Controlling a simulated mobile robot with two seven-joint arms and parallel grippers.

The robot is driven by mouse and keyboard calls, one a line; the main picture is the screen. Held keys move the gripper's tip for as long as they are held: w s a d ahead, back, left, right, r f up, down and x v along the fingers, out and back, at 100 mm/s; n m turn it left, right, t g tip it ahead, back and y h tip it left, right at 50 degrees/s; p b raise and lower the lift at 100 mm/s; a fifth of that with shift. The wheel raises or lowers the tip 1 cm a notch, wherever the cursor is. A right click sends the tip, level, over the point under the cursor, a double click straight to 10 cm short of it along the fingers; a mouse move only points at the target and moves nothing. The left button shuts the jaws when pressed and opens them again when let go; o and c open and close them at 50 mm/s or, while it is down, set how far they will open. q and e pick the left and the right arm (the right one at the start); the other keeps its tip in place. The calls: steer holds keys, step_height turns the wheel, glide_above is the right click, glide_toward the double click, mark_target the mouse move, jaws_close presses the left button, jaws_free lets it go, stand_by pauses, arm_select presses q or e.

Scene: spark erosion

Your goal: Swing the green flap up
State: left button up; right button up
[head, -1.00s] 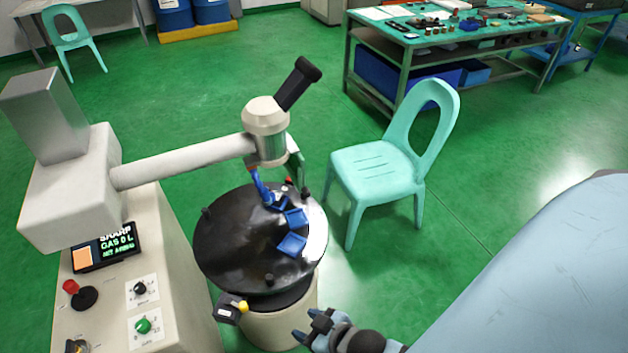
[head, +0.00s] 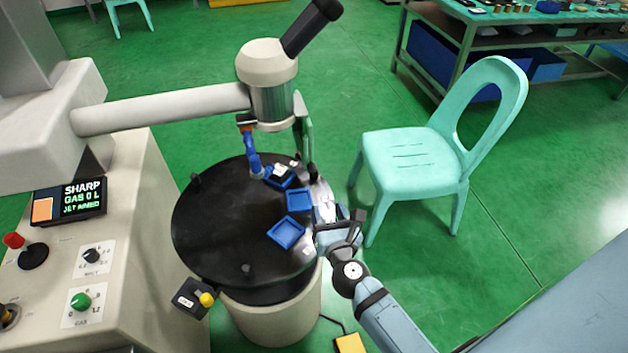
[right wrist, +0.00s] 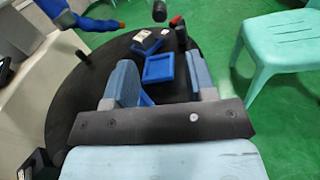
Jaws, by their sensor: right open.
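A narrow green upright piece (head: 304,128), which looks like the green flap, hangs beside the metal cylinder under the machine's round head (head: 267,62). Much of it is hidden behind the cylinder, and I cannot make it out in the right wrist view. My right gripper (head: 326,212) is at the right rim of the black round table (head: 215,225), below and right of the green piece and apart from it. In the right wrist view its two blue-grey fingers (right wrist: 161,85) stand wide open with nothing held between them. My left gripper is not in view.
Blue square trays (head: 287,233) lie on the black table, close to my right gripper. A blue nozzle (head: 254,160) hangs over it, and dark knobs stand near its rim. A turquoise chair (head: 410,150) stands to the right. The control cabinet (head: 135,230) is left.

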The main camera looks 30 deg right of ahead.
mark_target(315, 175)
steer(key=p+x, duration=0.1)
steer(key=x, duration=1.2)
steer(key=shift+w+d+p, duration=0.1)
steer(key=shift+w+p, duration=0.2)
steer(key=shift+w, duration=0.05)
steer(key=shift+r, duration=0.1)
jaws_close()
